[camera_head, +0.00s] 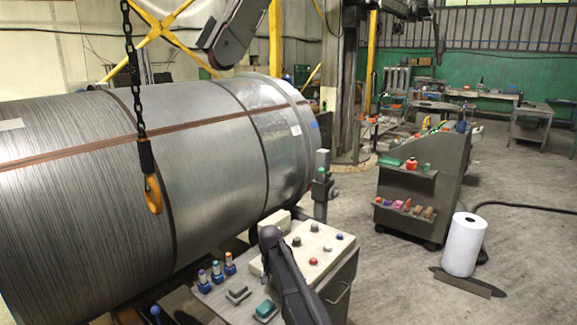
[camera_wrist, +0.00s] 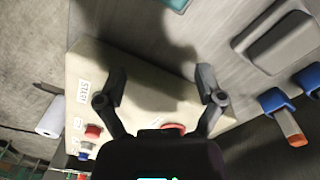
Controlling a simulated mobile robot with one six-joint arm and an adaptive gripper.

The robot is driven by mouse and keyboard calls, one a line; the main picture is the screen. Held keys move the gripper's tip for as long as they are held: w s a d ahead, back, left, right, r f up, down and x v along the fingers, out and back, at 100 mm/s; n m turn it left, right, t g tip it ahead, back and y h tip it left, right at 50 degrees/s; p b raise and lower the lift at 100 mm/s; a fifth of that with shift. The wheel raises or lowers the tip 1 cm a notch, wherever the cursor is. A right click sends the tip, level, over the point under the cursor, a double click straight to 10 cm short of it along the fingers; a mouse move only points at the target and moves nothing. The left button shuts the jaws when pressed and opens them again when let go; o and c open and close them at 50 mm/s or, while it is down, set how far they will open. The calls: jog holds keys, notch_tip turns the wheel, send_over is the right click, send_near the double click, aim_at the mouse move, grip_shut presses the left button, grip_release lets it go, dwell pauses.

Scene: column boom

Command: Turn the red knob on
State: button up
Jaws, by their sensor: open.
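A beige control panel (camera_head: 325,247) sits on a grey cabinet, with several small controls on its top. In the wrist view my gripper (camera_wrist: 161,74) is open and empty over the panel. A red round control (camera_wrist: 173,128) lies between the finger bases, partly hidden by my gripper's body. A second red control (camera_wrist: 93,131) is beside the left finger. I cannot tell from the shapes which is the knob, or whether it is turned. My dark arm partly covers the panel in the head view.
Blue-based tools (camera_head: 217,273) and a teal block (camera_head: 265,309) lie on the bench left of the panel. A large metal coil (camera_head: 210,140) fills the left, with an orange hook (camera_head: 153,195) hanging before it.

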jog(key=shift+s, duration=0.25)
jog(key=s+d+n, duration=0.1)
jog(key=s+d, duration=2.1)
jog(key=s, duration=0.4)
jog(key=shift+s+d, duration=0.2)
